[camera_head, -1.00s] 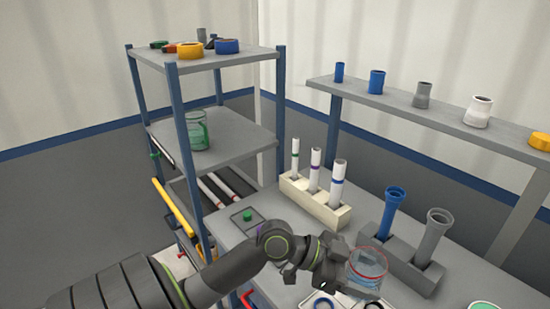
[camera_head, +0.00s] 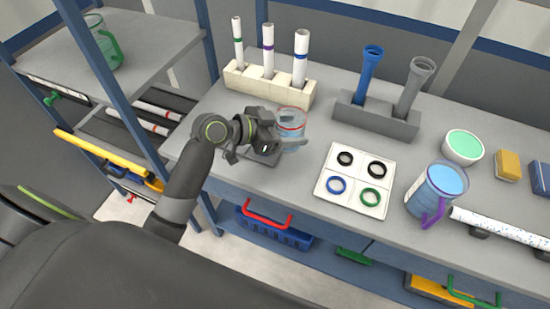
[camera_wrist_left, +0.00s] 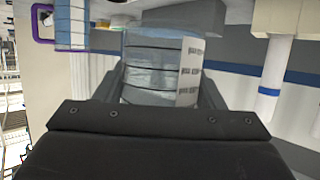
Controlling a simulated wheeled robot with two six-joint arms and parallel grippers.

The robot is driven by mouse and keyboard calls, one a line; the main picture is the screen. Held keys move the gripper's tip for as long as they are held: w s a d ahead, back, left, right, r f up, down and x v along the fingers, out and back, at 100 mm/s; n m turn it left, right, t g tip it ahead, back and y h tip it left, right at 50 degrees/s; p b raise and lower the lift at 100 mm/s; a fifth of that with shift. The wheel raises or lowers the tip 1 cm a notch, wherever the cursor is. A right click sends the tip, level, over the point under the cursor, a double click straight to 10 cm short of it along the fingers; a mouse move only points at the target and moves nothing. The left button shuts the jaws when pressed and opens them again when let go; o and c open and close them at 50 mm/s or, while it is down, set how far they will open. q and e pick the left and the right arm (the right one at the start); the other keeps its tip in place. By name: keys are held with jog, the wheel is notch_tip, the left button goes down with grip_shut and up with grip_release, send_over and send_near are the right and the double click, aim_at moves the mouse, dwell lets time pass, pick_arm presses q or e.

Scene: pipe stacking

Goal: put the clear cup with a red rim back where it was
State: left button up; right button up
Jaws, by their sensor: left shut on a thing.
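The clear cup with a red rim (camera_head: 291,118) is held at the bench, just in front of the right end of the cream pipe rack, in the head view. My left gripper (camera_head: 283,145) is shut on it from the near left side. The cup looks upright; its lower part is hidden by the gripper, so I cannot tell whether it touches the bench. In the left wrist view the cup (camera_wrist_left: 152,68) fills the space between the fingers, with printed marks on its side. My right gripper is not in view.
The cream rack (camera_head: 267,93) holds white pipes behind the cup. A grey holder (camera_head: 375,116) with blue and grey pipes stands to the right. A white ring board (camera_head: 354,180) and a blue-filled jug (camera_head: 436,190) are farther right. Bare bench lies between cup and ring board.

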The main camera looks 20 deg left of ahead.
pick_arm(q)
jog(key=f, duration=0.5)
jog(key=shift+d, duration=0.2)
notch_tip(320, 180, down, 4)
jog(key=shift+r, duration=0.1)
jog(key=shift+f, duration=0.2)
jog(key=shift+f+b, duration=0.45)
jog(key=shift+b, duration=0.1)
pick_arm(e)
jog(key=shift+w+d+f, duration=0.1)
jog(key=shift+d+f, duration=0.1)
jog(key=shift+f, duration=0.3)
pick_arm(q)
jog(key=o, duration=1.3)
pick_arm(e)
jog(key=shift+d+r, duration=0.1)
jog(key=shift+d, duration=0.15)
pick_arm(q)
jog(key=shift+r, duration=0.2)
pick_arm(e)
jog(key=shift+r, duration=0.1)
